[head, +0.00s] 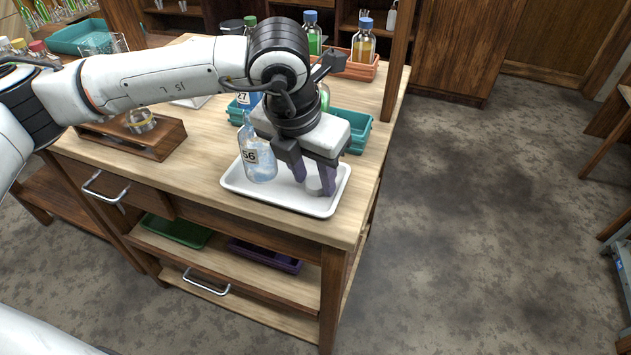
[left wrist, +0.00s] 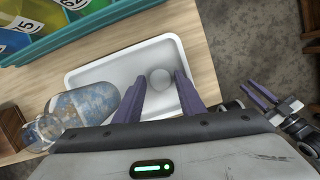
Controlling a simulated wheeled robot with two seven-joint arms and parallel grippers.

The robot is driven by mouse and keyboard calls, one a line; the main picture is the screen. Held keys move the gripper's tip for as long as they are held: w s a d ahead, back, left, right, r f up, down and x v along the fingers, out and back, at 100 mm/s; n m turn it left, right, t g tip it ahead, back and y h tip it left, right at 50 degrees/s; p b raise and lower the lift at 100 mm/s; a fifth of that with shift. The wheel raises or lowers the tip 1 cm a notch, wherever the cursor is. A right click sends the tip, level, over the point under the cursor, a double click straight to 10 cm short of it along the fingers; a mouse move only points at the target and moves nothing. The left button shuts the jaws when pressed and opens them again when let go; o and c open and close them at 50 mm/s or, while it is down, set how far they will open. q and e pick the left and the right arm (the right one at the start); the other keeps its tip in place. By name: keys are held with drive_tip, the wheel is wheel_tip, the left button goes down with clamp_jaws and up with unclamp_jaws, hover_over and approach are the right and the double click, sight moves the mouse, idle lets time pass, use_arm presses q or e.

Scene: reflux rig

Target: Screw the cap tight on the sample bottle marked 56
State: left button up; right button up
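The sample bottle marked 56 (head: 259,163) is clear glass with pale bluish contents. It stands upright at the left end of a white tray (head: 233,184), with no cap visible on its neck. It also shows in the left wrist view (left wrist: 88,103). A pale grey round cap (left wrist: 160,78) lies in the tray, right of the bottle. My left gripper (head: 314,188) is open and points down over the tray, its purple fingers on either side of the cap; contact cannot be told. My right gripper (left wrist: 263,95) shows only in the left wrist view, its two purple fingers slightly apart.
Teal crates (head: 358,128) with bottles, one marked 27 (head: 247,98), stand behind the tray. An orange crate (head: 358,70) with capped bottles is farther back. A wooden holder (head: 160,144) with a glass vessel is at the left. Floor right of the table is clear.

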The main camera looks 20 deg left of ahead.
sight(314, 184)
use_arm(q)
drive_tip(key=shift+f, duration=0.1)
drive_tip(key=c, duration=0.8)
drive_tip(key=shift+o, duration=0.2)
wheel_tip(314, 184, up, 10)
idle(0.4)
